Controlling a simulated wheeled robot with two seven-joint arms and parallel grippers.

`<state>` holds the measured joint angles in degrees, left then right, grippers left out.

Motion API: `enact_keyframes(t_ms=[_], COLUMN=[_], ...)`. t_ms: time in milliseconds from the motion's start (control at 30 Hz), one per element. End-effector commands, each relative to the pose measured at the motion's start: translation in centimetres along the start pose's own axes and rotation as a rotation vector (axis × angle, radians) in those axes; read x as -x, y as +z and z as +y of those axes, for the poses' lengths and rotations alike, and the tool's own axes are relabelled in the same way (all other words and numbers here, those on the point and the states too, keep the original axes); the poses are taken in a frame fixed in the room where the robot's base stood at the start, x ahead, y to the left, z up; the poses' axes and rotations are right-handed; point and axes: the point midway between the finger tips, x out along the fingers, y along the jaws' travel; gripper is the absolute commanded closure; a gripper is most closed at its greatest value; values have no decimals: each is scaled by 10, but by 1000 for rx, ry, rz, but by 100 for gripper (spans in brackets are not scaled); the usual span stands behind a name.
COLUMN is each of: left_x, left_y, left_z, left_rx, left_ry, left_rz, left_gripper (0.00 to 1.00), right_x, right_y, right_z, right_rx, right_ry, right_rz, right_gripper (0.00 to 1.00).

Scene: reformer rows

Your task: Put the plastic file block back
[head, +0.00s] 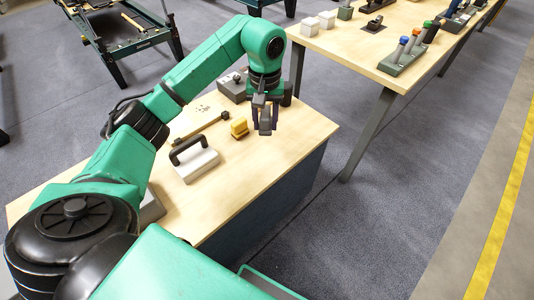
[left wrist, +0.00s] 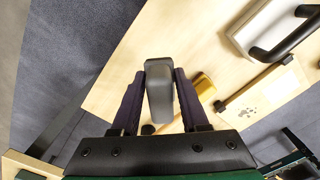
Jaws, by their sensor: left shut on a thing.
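A dark grey block with rounded edges, which looks like the plastic file block (left wrist: 160,92), is held between the two fingers of my left gripper (left wrist: 161,72). In the head view the left gripper (head: 264,112) points down near the right edge of the wooden table, with the grey block (head: 265,125) showing between its fingers. In the left wrist view the block appears apart from the table top, and its far end sticks out past the fingertips. My right gripper is in neither view.
The wooden table (head: 285,135) bears a yellow piece (head: 239,128), a bar-like tool (head: 203,131), a pale block with a black handle (head: 196,162) and a grey box (head: 232,88). A second table (head: 350,45) with blocks and a tool rack (head: 403,57) stands behind, across a floor gap.

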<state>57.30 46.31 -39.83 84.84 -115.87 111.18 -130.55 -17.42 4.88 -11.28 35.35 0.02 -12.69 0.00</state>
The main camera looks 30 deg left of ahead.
Motion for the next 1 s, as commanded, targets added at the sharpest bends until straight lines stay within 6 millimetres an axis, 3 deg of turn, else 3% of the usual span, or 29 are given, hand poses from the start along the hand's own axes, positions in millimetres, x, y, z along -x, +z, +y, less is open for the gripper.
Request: enact_keyframes(t_ms=[100, 200, 533, 933, 967, 1000], left_x=[-41, -67, -122, -128, -128, -128], left_y=[1, 1, 1, 0, 0, 0], left_z=[0, 0, 0, 0, 0, 0], left_rx=[-1, 0, 0, -2, -1, -1], left_ry=[-2, 0, 1, 1, 0, 0], left_rz=[-5, -3, -1, 3, 3, 2], left_gripper=[100, 100, 100, 100, 44, 29], right_x=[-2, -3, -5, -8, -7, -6], right_y=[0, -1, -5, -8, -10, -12], right_z=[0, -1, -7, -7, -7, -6], right_rx=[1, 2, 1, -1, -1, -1], right_ry=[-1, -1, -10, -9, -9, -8], right_rz=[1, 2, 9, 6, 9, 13], right_gripper=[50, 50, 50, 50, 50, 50])
